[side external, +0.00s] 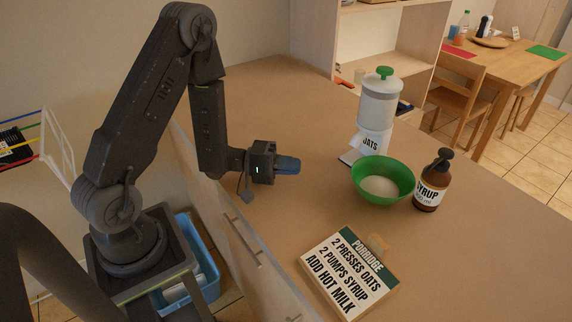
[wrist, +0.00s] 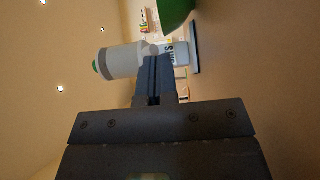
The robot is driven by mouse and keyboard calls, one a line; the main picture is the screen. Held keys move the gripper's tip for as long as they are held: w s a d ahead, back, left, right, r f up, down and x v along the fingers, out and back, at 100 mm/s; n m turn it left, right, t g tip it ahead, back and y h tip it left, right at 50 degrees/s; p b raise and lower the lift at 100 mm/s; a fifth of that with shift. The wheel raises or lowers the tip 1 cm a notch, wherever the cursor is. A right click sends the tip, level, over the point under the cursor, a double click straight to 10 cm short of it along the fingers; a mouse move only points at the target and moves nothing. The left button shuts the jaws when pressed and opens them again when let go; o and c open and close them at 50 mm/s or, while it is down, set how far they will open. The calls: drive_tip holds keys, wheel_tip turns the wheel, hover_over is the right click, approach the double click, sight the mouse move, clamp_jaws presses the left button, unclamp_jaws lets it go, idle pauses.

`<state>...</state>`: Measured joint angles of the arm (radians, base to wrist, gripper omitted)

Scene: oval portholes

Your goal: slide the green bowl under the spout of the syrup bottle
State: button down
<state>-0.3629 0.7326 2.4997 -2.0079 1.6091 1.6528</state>
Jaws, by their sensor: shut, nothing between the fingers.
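The green bowl (side external: 384,171) stands on the counter with pale contents in it, close in front of the oats dispenser. Part of the bowl also shows at the top of the wrist view (wrist: 176,12). The brown syrup bottle (side external: 432,184) with a black pump top stands just right of the bowl; I cannot tell whether they touch. Its spout is small and dark at the top. My gripper (side external: 288,165) is shut and empty, left of the bowl and apart from it. In the wrist view its fingers (wrist: 154,72) are together. The syrup bottle is not seen in the wrist view.
The white oats dispenser (side external: 378,100) with a green knob stands behind the bowl. A porridge recipe sign (side external: 348,272) lies at the counter's front. The counter (side external: 270,110) is clear between my gripper and the bowl. A shelf, table and chairs stand beyond.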

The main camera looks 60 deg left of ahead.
drive_tip(key=shift+s+a, duration=0.45)
drive_tip(key=c, duration=1.8)
unclamp_jaws()
